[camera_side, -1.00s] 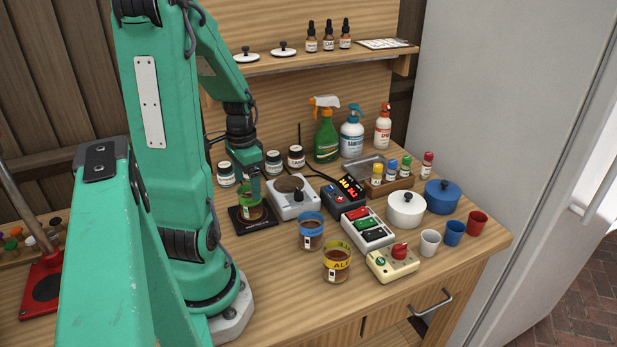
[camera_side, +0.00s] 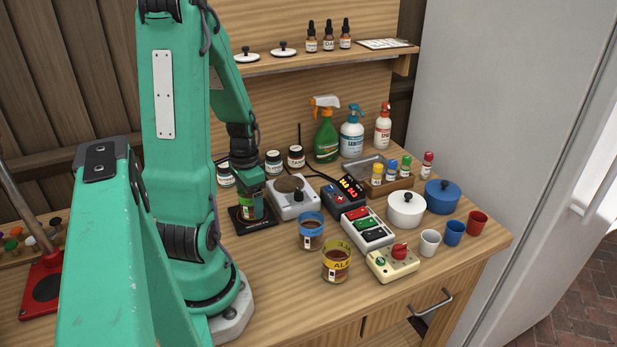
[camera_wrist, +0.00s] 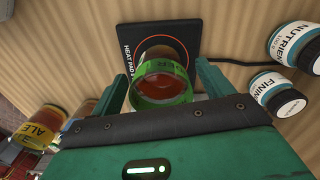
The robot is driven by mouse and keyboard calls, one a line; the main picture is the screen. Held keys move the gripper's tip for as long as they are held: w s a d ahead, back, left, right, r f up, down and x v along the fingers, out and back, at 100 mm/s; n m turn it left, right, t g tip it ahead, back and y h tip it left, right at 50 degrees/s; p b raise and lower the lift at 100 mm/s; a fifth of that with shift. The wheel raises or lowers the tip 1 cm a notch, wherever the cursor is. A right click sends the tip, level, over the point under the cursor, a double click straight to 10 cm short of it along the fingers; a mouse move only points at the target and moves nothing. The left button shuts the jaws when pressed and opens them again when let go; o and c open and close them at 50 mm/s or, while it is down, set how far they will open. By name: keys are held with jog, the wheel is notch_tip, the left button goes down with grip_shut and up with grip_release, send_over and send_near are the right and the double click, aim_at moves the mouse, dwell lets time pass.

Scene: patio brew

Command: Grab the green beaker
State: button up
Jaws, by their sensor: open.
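The green beaker (camera_side: 251,207), a glass with a green band and brown liquid, stands on the black heat pad (camera_side: 254,225) left of the stirrer plate. In the wrist view the beaker (camera_wrist: 163,84) lies between the two fingers of my gripper (camera_wrist: 163,78), with the heat pad (camera_wrist: 186,38) beyond it. My gripper (camera_side: 251,190) is open, its fingers on either side of the beaker. A small gap shows at the right finger; contact on the left is hard to tell. In the side view my gripper hides much of the beaker's upper part.
A white stirrer plate (camera_side: 291,200) stands close on the right. White-labelled jars (camera_side: 273,163) stand just behind. A blue-banded beaker (camera_side: 311,232) and a yellow-banded beaker (camera_side: 336,262) stand nearer the front. The wood between the heat pad and the front edge is mostly clear.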

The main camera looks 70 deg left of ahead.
jog(key=shift+f, duration=1.1)
jog(key=c, duration=1.2)
jog(key=shift+r, duration=0.4)
jog(key=shift+r, duration=1.7)
jog(key=w+d+r, duration=0.4)
jog(key=d+r, duration=0.2)
jog(key=d, duration=0.4)
jog(key=shift+w+d+r, duration=0.15)
jog(key=shift+w+r, duration=0.2)
jog(key=shift+w, duration=0.05)
jog(key=shift+w+d+r, duration=0.1)
